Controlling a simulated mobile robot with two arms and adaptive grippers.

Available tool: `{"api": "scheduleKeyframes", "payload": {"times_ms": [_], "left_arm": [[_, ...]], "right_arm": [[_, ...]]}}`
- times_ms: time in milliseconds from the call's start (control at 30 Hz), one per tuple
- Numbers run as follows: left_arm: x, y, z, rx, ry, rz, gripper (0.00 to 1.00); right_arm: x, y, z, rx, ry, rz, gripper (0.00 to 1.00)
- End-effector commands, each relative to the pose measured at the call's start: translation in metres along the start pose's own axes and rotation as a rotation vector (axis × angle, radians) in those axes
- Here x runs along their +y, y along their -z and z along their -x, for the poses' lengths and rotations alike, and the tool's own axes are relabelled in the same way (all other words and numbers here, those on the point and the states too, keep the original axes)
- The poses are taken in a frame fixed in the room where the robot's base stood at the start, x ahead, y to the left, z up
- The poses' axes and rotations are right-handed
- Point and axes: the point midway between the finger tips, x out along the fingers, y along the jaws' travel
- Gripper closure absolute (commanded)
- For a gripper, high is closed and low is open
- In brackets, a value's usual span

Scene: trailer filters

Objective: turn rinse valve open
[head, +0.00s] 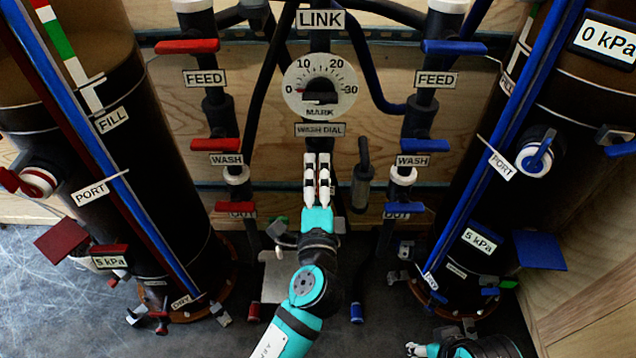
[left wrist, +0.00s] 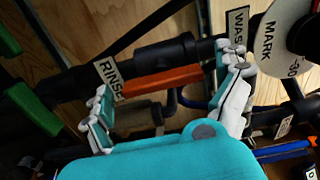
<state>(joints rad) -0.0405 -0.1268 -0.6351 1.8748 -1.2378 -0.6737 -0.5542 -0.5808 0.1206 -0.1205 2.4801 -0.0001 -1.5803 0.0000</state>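The rinse valve shows in the left wrist view as an orange bar handle (left wrist: 160,82) beside a black pipe (left wrist: 170,55), running roughly along it. A white RINSE label (left wrist: 110,76) is at its left end. My left gripper (left wrist: 168,100) is open, with one finger near each end of the handle; I cannot tell if either finger touches it. In the head view my left gripper (head: 317,165) is in front of the centre pipe below the wash dial, and hides the rinse valve there. My right gripper (head: 415,349) is low at the bottom edge, its fingers too small to judge.
The wash dial (head: 319,88) is above my left gripper. Red handles (head: 215,145) and blue handles (head: 425,146) flank it. A grey cylinder (head: 362,185) hangs close on the right. Large black filter tanks (head: 150,180) stand on both sides. Green handles (left wrist: 35,108) show in the left wrist view.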

Motion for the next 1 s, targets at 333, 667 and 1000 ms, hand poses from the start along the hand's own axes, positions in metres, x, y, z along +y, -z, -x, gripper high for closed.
{"api": "scheduleKeyframes", "payload": {"times_ms": [333,667,1000], "left_arm": [[0.001,0.001,0.012,0.002,-0.001,-0.003,0.0],[0.002,0.0,0.08,0.002,-0.003,-0.002,0.0],[0.0,0.0,0.119,0.0,-0.001,-0.001,0.0]], "right_arm": [[0.0,0.001,0.0,0.003,0.0,-0.002,0.6],[0.0,0.001,0.0,0.001,0.0,-0.001,0.6],[0.0,0.0,0.0,0.001,0.0,-0.001,0.6]]}}
